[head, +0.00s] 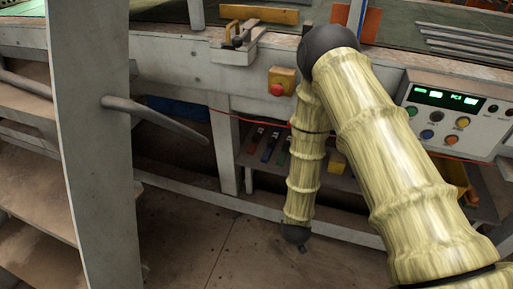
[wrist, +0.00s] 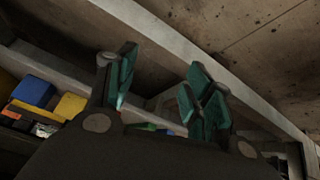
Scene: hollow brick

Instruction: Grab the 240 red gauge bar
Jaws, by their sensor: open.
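A red bar (head: 256,135) lies on the low shelf under the bench in the head view, beside a blue bar (head: 270,147) and a green bar (head: 284,152). Any 240 marking is too small to read. My gripper (wrist: 162,80) is open and empty in the wrist view, its two teal-padded fingers spread apart. Beyond its palm, small green and reddish ends (wrist: 148,127) show low between the fingers; I cannot tell which bars they are. In the head view my arm hangs in front of the shelf and its dark lower end is near the floor; the fingers are not clear there.
The bench's pale lower rail (head: 270,213) runs below the shelf. A grey upright panel (head: 95,150) with a dark rod stands at the left. A blue block (wrist: 33,92) and a yellow block (wrist: 70,105) lie left in the wrist view. The floor (head: 220,255) in front is clear.

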